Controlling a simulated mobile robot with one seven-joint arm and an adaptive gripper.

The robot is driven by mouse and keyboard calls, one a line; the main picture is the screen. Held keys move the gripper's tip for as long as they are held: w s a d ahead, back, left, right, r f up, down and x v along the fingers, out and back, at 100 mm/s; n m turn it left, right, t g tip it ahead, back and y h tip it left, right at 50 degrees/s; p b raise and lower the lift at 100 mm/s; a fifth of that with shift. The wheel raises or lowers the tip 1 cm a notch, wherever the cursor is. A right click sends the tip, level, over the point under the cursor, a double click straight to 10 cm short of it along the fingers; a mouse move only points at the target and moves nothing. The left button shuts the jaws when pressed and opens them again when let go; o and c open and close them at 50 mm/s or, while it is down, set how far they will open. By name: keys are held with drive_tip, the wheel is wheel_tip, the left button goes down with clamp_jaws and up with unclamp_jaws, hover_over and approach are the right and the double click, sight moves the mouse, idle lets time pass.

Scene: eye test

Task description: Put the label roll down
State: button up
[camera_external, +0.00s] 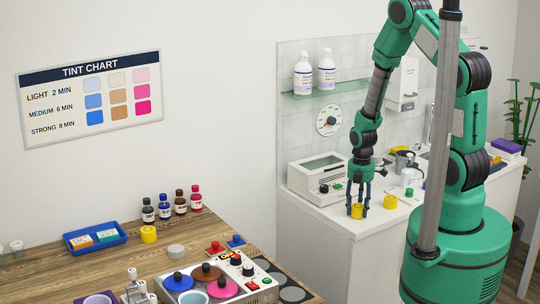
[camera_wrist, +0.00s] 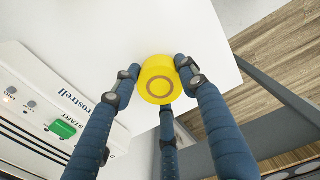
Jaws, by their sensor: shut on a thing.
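A yellow label roll (camera_external: 357,211) is held at the fingertips of my gripper (camera_external: 358,203), over the front part of the white counter (camera_external: 325,214). In the wrist view the roll (camera_wrist: 148,92) shows its round end with a brown ring, and the three blue fingers of my gripper (camera_wrist: 160,85) close around it. I cannot tell whether the roll touches the counter. A second yellow roll (camera_external: 390,202) stands on the counter just right of my gripper. A third yellow roll (camera_external: 148,234) stands on the wooden table at the left.
A white machine (camera_external: 310,178) with a green START button (camera_wrist: 62,129) stands left of my gripper. A kettle (camera_external: 405,160) and white mug (camera_external: 410,177) stand farther right. Some bare counter lies around the held roll.

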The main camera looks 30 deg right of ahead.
sight(358, 206)
drive_tip(key=shift+f, duration=0.2)
drive_tip(key=o, duration=1.2)
drive_tip(key=shift+c, duration=0.2)
wheel_tip(358, 206, up, 12)
drive_tip(key=p, duration=0.1)
drive_tip(key=shift+r, duration=0.15)
